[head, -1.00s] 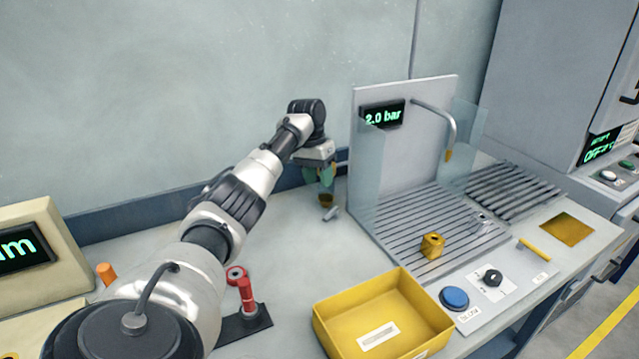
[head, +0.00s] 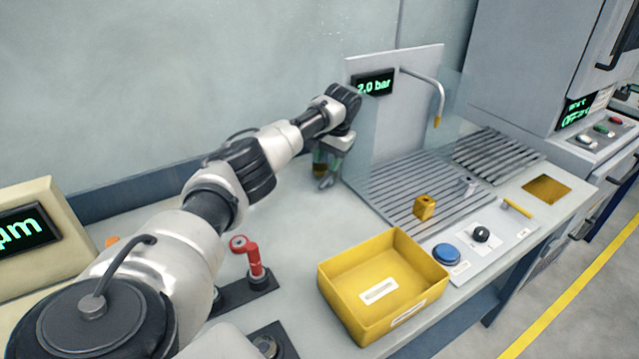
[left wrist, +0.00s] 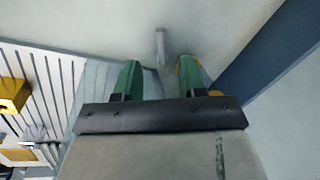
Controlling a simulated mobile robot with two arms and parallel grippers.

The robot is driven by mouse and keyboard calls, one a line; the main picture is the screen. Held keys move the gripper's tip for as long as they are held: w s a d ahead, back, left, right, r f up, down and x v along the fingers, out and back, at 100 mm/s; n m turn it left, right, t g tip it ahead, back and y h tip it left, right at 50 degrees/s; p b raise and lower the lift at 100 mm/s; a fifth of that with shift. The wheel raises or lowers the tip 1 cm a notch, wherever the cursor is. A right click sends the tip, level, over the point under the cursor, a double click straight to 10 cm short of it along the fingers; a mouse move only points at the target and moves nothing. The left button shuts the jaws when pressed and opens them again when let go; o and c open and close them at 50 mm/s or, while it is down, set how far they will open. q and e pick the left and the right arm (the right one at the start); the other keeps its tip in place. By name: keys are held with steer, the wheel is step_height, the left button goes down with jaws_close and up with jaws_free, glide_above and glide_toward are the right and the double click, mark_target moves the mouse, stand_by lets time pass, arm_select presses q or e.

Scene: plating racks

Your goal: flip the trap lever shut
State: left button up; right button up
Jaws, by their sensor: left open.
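My left gripper (head: 335,160) hangs at the back of the bench, just left of the clear side panel of the air station. Its green fingers are apart and empty in the left wrist view (left wrist: 160,78). A small grey lever (head: 328,181), likely the trap lever, shows just below the fingers. In the left wrist view the grey lever (left wrist: 161,45) lies beyond the gap between the fingertips, and I cannot tell whether they touch it. An amber cup-like part (head: 319,168) is beside the gripper, partly hidden. My right gripper is not in view.
The slatted tray (head: 380,190) holds a yellow block (head: 424,207). A yellow bin (head: 345,290) stands in front, near a blue button (head: 446,254). A red-handled fixture (head: 255,262) stands near my left arm.

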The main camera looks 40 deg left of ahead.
mark_target(321, 186)
arm_select(q)
steer(key=f, duration=0.3)
steer(key=a+f, duration=0.1)
steer(key=f, duration=0.4)
steer(key=shift+s+a+f, duration=0.2)
steer(key=shift+a+f, duration=0.15)
jaws_close()
